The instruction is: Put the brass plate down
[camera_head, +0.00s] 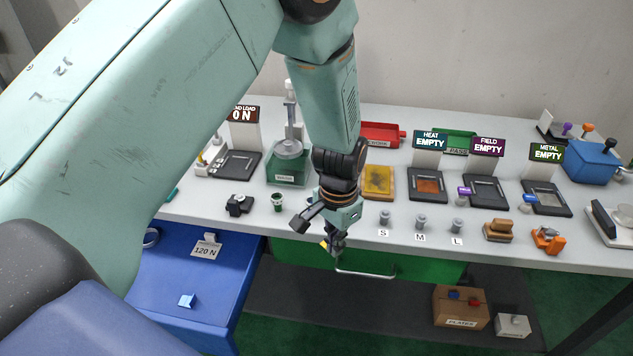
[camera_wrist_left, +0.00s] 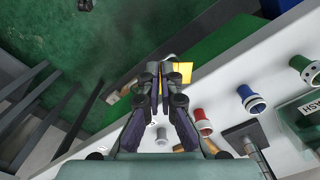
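The brass plate is a small yellow-gold piece (camera_head: 324,244) at the fingertips of my left gripper (camera_head: 335,243), above the table's front edge. In the left wrist view the brass plate (camera_wrist_left: 181,72) sticks out to the right of the fingertips. My left gripper (camera_wrist_left: 158,72) has its fingers close together around it, and they hide part of the plate. My right gripper is in neither view.
On the table stand a yellow pad (camera_head: 378,181), small weights marked S, M and L (camera_head: 421,222), and HEAT (camera_head: 427,184), FIELD and METAL stations reading EMPTY. A green drawer (camera_head: 400,265) and an open blue drawer (camera_head: 190,275) are below. A PLATES box (camera_head: 461,306) sits low.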

